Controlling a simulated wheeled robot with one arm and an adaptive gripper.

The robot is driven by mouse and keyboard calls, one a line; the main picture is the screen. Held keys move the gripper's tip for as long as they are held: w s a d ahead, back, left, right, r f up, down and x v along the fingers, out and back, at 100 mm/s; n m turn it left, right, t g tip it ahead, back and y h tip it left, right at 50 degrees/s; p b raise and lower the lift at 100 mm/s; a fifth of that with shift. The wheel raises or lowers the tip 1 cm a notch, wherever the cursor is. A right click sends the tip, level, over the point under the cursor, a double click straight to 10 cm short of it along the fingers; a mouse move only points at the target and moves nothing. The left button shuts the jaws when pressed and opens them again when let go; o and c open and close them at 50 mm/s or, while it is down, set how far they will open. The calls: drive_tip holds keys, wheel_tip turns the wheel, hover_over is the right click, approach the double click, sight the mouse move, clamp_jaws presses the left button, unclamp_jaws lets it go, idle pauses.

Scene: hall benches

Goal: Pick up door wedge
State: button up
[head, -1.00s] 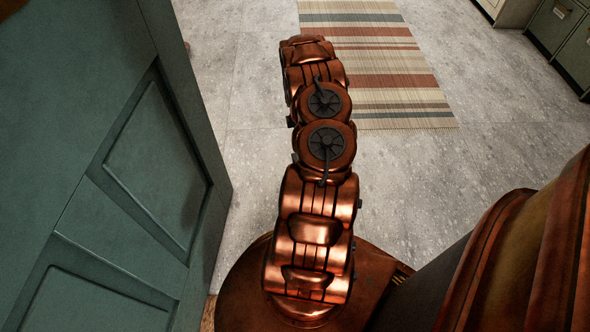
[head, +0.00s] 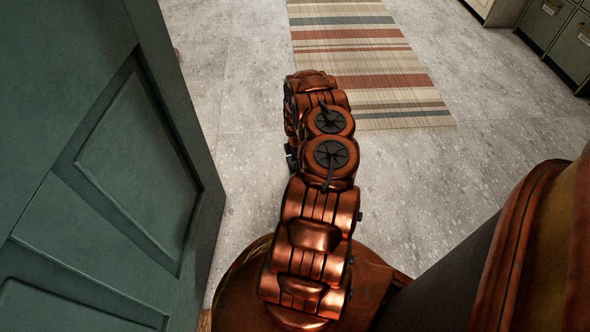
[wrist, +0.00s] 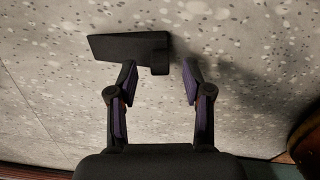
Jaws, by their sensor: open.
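The door wedge (wrist: 112,47) is a black, tapered piece lying on the speckled grey floor in the wrist view. Its thin end points left and its thicker, knobbed end is on the right. My gripper (wrist: 158,70) is open, its two dark fingers with purple pads on either side of a gap just below the wedge's thick end. The left fingertip overlaps the wedge's lower edge in the picture; I cannot tell whether they touch. Nothing is held. In the head view, my copper arm hides the gripper, and I cannot see the wedge there.
A green panelled door (head: 130,160) stands close on the left of my arm. A striped rug (head: 375,75) lies on the floor ahead. Green drawers (head: 560,40) stand at the far right. The floor (head: 440,180) right of my arm is clear.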

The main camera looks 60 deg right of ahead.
wheel_tip(320, 180, down, 2)
drive_tip(key=shift+f+b, duration=0.1)
drive_tip(key=shift+b, duration=0.2)
clamp_jaws()
